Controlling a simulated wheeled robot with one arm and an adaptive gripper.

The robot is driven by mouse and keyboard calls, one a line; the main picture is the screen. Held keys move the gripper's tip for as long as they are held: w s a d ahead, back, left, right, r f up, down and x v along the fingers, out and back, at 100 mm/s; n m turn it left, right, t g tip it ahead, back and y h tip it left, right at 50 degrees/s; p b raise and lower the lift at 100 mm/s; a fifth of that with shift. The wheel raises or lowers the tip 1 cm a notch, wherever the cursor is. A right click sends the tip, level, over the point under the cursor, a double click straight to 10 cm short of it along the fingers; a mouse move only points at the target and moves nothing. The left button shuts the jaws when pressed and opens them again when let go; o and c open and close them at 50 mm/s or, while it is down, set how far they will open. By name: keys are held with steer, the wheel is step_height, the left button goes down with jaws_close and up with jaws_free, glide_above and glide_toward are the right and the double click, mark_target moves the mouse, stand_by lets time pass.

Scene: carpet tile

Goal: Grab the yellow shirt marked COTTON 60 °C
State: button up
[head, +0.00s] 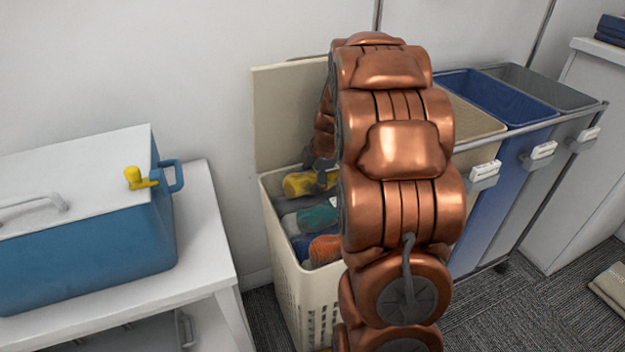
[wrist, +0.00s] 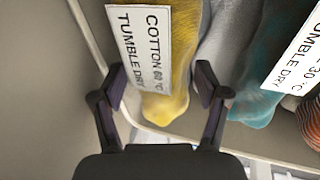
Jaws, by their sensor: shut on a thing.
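The yellow shirt (wrist: 181,75) lies in the cream laundry basket (head: 281,247), and its yellow cloth (head: 299,184) shows near the back of the basket in the head view. Its white label (wrist: 142,45) reads COTTON 60 °C, TUMBLE DRY. My gripper (wrist: 161,82) has one finger on each side of the shirt and is shut on it. In the head view my gripper (head: 320,165) is partly hidden behind my copper arm, at the back of the basket.
Grey, teal (head: 318,217), blue and orange (head: 325,248) clothes share the basket. Its raised lid (head: 288,115) stands behind. A blue cooler (head: 90,235) on a white table is at left. A rolling sorter (head: 490,170) with beige, blue and grey bins is at right.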

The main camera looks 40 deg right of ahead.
steer(key=shift+s+a+f+t+h+p, duration=0.1)
steer(key=shift+a+t+h+p, duration=0.1)
steer(key=shift+t+h, duration=0.3)
steer(key=shift+s+a+t+h+p, duration=0.1)
steer(key=shift+t+h+p, duration=0.15)
steer(key=shift+h, duration=0.35)
steer(key=shift+n, duration=0.3)
